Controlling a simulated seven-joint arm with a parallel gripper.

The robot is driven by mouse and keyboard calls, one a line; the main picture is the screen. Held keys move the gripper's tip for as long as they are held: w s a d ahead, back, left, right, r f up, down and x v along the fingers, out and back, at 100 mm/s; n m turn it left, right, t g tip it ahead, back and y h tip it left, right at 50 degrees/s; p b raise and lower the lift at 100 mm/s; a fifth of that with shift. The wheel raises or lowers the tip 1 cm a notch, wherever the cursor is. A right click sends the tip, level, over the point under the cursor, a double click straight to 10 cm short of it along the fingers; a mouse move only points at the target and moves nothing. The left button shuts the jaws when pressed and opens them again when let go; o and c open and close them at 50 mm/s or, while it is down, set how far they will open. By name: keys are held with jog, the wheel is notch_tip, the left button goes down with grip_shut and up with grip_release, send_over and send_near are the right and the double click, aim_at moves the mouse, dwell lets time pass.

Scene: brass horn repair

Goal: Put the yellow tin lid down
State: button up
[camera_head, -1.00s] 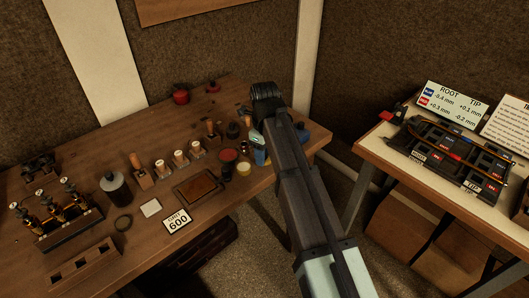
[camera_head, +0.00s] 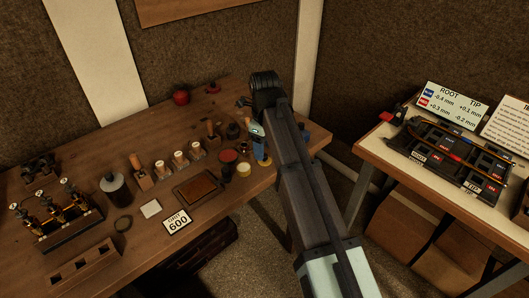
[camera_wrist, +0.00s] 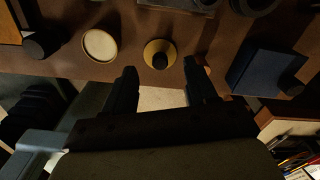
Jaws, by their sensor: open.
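The yellow tin lid (camera_wrist: 152,47), a flat disc with a dark knob, lies on the wooden bench near its front edge. In the head view only a yellow sliver of it (camera_head: 264,162) shows below my gripper (camera_head: 258,152). In the wrist view my gripper (camera_wrist: 160,70) is open, with its two fingers apart and nothing held between them. The lid is seen beyond the gap between the fingertips and looks clear of them. The arm hides part of the bench around it in the head view.
An open tin with pale contents (camera_head: 244,169) stands left of the lid, with a red-topped tin (camera_head: 228,156) behind it. A dark blue block (camera_wrist: 253,72) lies to the lid's right in the wrist view. Wooden-handled tools (camera_head: 211,133) stand further left.

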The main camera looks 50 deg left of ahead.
notch_tip(320, 180, up, 9)
dwell(0.4)
dwell(0.4)
